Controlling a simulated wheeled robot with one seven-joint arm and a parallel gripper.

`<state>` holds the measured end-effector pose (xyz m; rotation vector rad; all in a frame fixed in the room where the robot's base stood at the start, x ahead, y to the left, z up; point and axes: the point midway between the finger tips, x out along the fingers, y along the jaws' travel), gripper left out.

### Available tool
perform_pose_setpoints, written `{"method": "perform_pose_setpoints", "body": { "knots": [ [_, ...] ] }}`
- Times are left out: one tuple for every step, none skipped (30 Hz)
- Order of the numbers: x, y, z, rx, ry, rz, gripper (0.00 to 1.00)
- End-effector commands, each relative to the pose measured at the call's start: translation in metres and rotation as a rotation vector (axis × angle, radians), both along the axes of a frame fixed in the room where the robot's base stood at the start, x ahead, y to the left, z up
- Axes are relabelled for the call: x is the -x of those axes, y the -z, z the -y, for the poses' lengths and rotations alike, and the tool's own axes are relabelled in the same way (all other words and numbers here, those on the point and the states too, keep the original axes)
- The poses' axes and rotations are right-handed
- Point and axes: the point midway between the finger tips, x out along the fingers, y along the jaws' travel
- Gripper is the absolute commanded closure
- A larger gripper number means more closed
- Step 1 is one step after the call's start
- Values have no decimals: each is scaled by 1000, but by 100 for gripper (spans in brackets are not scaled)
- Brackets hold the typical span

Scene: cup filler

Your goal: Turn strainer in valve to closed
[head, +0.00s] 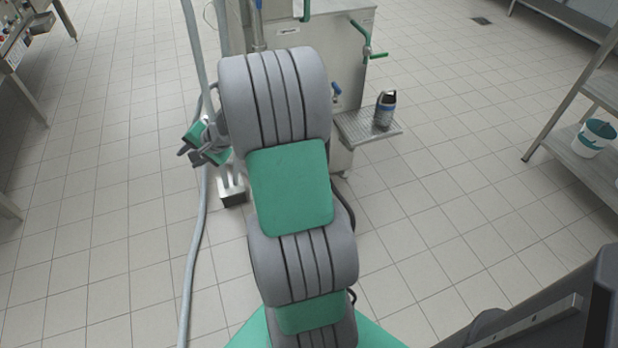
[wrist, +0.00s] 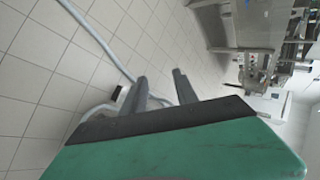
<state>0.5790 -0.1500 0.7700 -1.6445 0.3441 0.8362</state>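My gripper (head: 190,150) is left of my arm in the head view, apart from the steel machine (head: 345,60). In the wrist view its two dark fingers (wrist: 159,80) stand apart with nothing between them, so it is open and empty. The machine carries a green crank-like handle (head: 370,48) on its right side and a blue-handled valve (head: 336,92) on its front. Another blue handle (head: 258,5) shows at the top edge. I cannot tell which valve is the strainer in valve. My arm hides part of the machine's front.
A dark bottle (head: 385,108) stands on a low steel shelf (head: 355,128) on the machine. A grey hose (head: 196,235) runs along the floor at left. A small metal box (head: 232,192) is on the floor. A rack (head: 575,150) with a bucket (head: 594,138) stands right.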

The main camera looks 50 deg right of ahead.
Motion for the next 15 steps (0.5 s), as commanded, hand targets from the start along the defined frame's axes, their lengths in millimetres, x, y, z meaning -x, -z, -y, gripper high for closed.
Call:
{"method": "perform_pose_setpoints", "body": {
  "knots": [
    [-8, 64, 43, -150, 155, 39, 65],
    [-12, 84, 67, -246, 247, 75, 65],
    [-14, 110, 100, -377, 370, 128, 65],
    [-12, 131, 126, -478, 463, 170, 65],
    [-8, 150, 152, -582, 554, 217, 65],
    [3, 177, 188, -725, 674, 283, 65],
    [15, 197, 214, -829, 760, 336, 65],
    [28, 215, 239, -933, 840, 393, 65],
    [48, 238, 268, -1065, 936, 467, 65],
    [65, 254, 288, -1156, 1000, 522, 65],
    [81, 268, 305, -1239, 1054, 575, 65],
    [101, 283, 324, -1337, 1113, 641, 65],
    [115, 292, 335, -1399, 1147, 684, 65],
    [126, 300, 344, -1451, 1176, 721, 65],
    [139, 307, 352, -1505, 1202, 760, 65]
  ]
}}
